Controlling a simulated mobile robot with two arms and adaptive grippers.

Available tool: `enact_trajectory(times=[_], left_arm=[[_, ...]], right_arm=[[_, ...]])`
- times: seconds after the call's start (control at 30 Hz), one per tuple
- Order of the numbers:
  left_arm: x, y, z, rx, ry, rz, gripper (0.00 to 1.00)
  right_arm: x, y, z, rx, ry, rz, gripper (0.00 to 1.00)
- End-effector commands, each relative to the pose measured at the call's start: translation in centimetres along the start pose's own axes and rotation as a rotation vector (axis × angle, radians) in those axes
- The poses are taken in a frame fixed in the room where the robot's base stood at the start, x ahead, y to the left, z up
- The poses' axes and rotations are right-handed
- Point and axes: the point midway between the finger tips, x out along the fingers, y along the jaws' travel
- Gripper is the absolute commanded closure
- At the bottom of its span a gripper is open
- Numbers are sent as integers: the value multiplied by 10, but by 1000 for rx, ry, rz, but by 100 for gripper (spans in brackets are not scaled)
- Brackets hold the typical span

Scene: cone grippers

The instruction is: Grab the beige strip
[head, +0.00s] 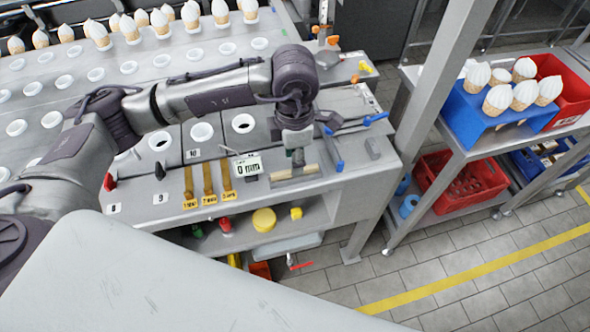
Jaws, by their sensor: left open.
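The beige strip (283,175) lies on the grey workbench (345,185) near its front right corner. My left arm reaches in from the left, and its gripper (298,158) points down just above the middle of the strip. The gripper is open and holds nothing that I can see. The fingertips are small here, so I cannot tell whether they touch the strip. My right gripper is not in view.
Yellow labelled gauges (208,182) lie further left. Blue-handled tools (375,118) lie to the right. Cones (160,22) stand in the rack behind.

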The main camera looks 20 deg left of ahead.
Motion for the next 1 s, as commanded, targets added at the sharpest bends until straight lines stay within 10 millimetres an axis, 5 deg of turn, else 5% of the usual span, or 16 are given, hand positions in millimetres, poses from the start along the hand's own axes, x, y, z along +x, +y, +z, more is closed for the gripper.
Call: enact_trajectory(times=[0.3, 0.57, 0.8, 1.0], left_arm=[[40, 5, 2, 0, -1, -2, 58], [43, 5, 3, 0, -3, 0, 58], [43, 5, 2, 0, -3, 0, 98], [43, 5, 2, -1, -3, 0, 100]], right_arm=[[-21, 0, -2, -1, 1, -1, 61], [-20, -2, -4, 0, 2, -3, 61], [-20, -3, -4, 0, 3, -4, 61], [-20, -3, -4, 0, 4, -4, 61]])
